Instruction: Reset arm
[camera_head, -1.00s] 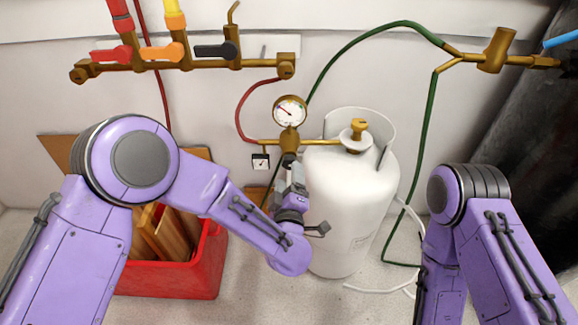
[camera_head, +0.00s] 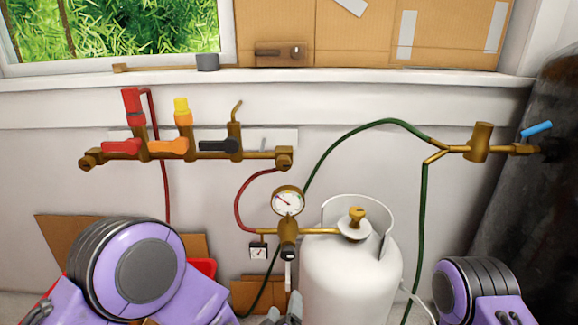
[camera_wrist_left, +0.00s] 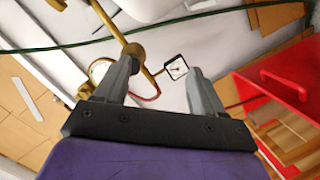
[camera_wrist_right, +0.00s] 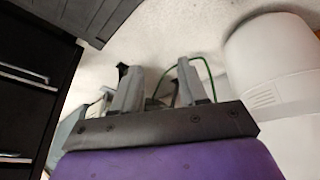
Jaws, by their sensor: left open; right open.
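My left arm's purple elbow (camera_head: 135,268) shows at the lower left of the head view. The tips of my left gripper (camera_head: 283,318) just show at the bottom edge, left of the white gas tank (camera_head: 350,275). In the left wrist view my left gripper (camera_wrist_left: 160,78) is open, with no object between its fingers; a gauge and brass pipe lie beyond them. My right arm's elbow (camera_head: 475,290) is at the lower right of the head view; its gripper is out of that view. In the right wrist view my right gripper (camera_wrist_right: 155,80) is open and empty.
A brass manifold (camera_head: 190,153) with red, orange and black valves is on the wall. A pressure gauge (camera_head: 288,202) stands left of the tank. A red crate (camera_wrist_left: 265,85) is at the right of the left wrist view. Black drawers (camera_wrist_right: 30,90) are left in the right wrist view.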

